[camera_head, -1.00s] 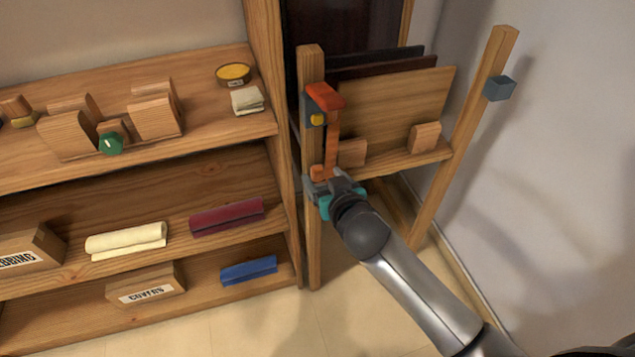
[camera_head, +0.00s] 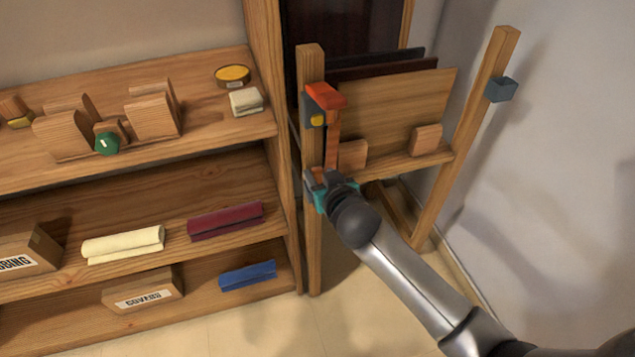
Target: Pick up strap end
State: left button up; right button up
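An orange strap (camera_head: 332,140) hangs from an orange piece (camera_head: 325,96) on a dark bracket at the left wooden post of the stand. Its lower end reaches down to my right gripper (camera_head: 318,180), which comes in from the lower right. The gripper's fingertips are at the strap end, beside the post. The strap end is mostly hidden by the fingers, and I cannot tell whether they are closed on it. My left gripper is not in view.
The wooden stand holds a board (camera_head: 390,110) and small wooden blocks; a grey-blue block (camera_head: 500,89) sits on its right post. Shelves on the left hold a maroon roll (camera_head: 226,220), a cream roll (camera_head: 123,244), a blue roll (camera_head: 247,275) and boxes. A wall is at right.

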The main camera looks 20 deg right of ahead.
grip_shut()
jog(key=shift+r, duration=0.2)
dwell(0.4)
